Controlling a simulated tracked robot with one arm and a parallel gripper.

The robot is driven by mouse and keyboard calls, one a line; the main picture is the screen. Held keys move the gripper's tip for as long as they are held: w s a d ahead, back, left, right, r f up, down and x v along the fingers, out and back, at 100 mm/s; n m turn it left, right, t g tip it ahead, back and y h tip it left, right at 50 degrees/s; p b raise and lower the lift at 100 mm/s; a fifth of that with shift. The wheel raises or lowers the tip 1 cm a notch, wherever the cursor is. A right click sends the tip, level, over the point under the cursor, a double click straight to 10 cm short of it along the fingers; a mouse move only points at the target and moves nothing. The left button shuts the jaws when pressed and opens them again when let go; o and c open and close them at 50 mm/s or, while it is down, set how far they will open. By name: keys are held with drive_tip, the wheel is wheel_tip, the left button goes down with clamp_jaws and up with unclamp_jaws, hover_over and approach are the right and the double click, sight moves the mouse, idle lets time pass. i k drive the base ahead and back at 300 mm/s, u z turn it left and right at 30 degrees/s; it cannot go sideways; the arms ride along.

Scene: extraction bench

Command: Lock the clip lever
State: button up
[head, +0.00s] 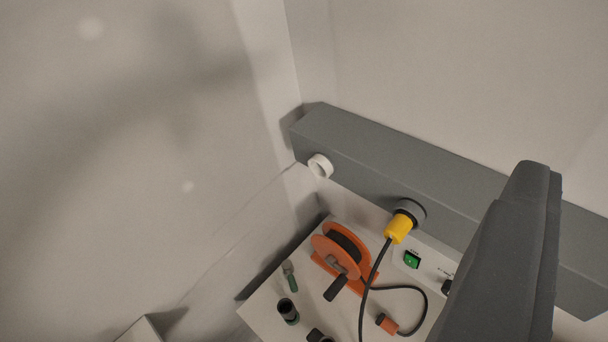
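I cannot pick out a clip lever for certain. A small green-handled piece with a grey top (290,276) stands on the bench panel, left of the orange reel; I cannot tell whether it is the lever. A yellow plug (398,228) sits at a round grey socket on the long grey rail, with a black cable hanging from it. A large dark grey part of my gripper (505,255) fills the lower right, close to the camera. Its fingertips cannot be made out, and it hides part of the rail and bench.
An orange cable reel (337,250) with a dark crank handle stands on the pale bench panel (262,314). An orange cable end (387,323), a dark green cup-like fitting (288,311) and a green switch (411,259) are nearby. The grey rail (350,142) carries a white ring (320,165). Pale walls surround it.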

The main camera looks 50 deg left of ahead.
sight(287, 266)
drive_tip(key=u, duration=1.1)
drive_tip(key=k, duration=1)
drive_tip(key=u, duration=0.9)
drive_tip(key=i, duration=0.9)
drive_tip(key=z, duration=1.15)
